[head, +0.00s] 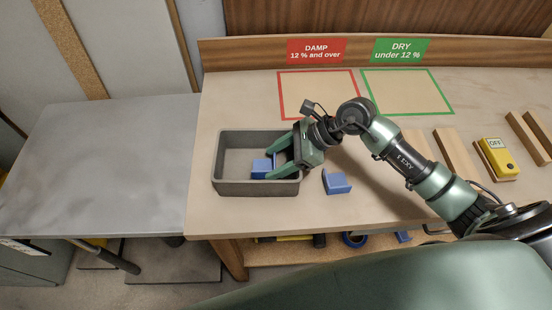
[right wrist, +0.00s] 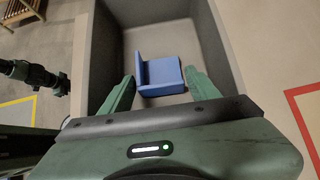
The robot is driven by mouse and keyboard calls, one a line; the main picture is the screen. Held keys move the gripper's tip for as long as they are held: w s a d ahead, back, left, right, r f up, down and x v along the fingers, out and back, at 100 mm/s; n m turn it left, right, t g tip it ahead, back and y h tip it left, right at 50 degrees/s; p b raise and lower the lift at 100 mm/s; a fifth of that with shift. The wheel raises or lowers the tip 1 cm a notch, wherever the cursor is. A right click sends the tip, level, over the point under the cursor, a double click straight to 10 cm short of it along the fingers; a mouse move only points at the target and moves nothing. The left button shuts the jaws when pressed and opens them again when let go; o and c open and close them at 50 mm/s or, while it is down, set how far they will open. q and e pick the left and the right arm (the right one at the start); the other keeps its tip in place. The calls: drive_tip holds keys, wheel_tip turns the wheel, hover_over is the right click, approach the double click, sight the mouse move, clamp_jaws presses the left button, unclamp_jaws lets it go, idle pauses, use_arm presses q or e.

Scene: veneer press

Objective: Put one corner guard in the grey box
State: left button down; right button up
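The grey box (head: 256,189) stands on the bench at the left, open at the top. One blue corner guard (head: 262,168) lies inside it; in the right wrist view this L-shaped guard (right wrist: 163,76) rests on the box floor. My right gripper (head: 273,164) reaches into the box from the right. Its fingers (right wrist: 160,82) are spread, with the guard beyond and between the tips and gaps on both sides. A second blue corner guard (head: 337,183) lies on the bench to the right of the box. My left gripper is not seen in the head view.
A red-outlined area (head: 318,92) with a DAMP sign and a green-outlined area (head: 408,90) with a DRY sign are empty at the back. Wood strips (head: 455,153) and a yellow meter reading OFF (head: 496,156) lie at the right. A bare grey table (head: 110,165) adjoins left.

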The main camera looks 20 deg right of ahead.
drive_tip(key=shift+o, duration=0.5)
drive_tip(key=shift+r+p, duration=0.7)
drive_tip(key=shift+p, duration=0.05)
drive_tip(key=shift+d+r, duration=0.15)
drive_tip(key=shift+d, duration=0.15)
drive_tip(key=b+v, duration=0.3)
drive_tip(key=v, duration=0.8)
drive_tip(key=shift+s, duration=0.15)
drive_tip(key=shift+r, duration=0.1)
